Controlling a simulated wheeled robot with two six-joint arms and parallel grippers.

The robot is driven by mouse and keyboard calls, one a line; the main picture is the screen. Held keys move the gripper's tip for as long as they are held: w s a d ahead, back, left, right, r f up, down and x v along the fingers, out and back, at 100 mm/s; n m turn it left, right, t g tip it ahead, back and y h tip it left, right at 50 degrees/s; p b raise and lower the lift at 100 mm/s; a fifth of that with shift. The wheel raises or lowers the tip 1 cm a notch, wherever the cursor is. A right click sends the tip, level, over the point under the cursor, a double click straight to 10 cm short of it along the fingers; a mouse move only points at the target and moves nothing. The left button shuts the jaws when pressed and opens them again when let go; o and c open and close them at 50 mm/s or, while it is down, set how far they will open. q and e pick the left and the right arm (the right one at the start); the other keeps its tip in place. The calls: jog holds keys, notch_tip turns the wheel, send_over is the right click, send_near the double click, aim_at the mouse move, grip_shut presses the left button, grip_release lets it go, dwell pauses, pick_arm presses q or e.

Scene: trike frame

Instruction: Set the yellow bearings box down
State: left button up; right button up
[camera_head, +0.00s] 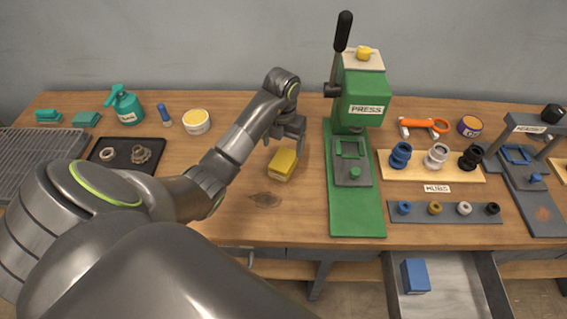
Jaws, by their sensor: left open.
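The yellow bearings box (283,164) rests on the wooden bench top, a little left of the green press. My left gripper (287,140) is open, just behind and above the box in the picture. The box appears to be apart from the fingers, though the small gap is hard to judge. My right gripper is not in view.
The green press (355,205) stands to the right. An open drawer (440,300) holds a blue box (415,275). Bench around the yellow box is clear.

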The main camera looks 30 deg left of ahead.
aim_at(283, 159)
pick_arm(q)
jog(key=shift+f+b, duration=1.95)
jog(key=shift+f, duration=2.3)
jog(key=shift+w, duration=0.1)
jog(key=c, duration=1.4)
jog(key=shift+r, duration=0.1)
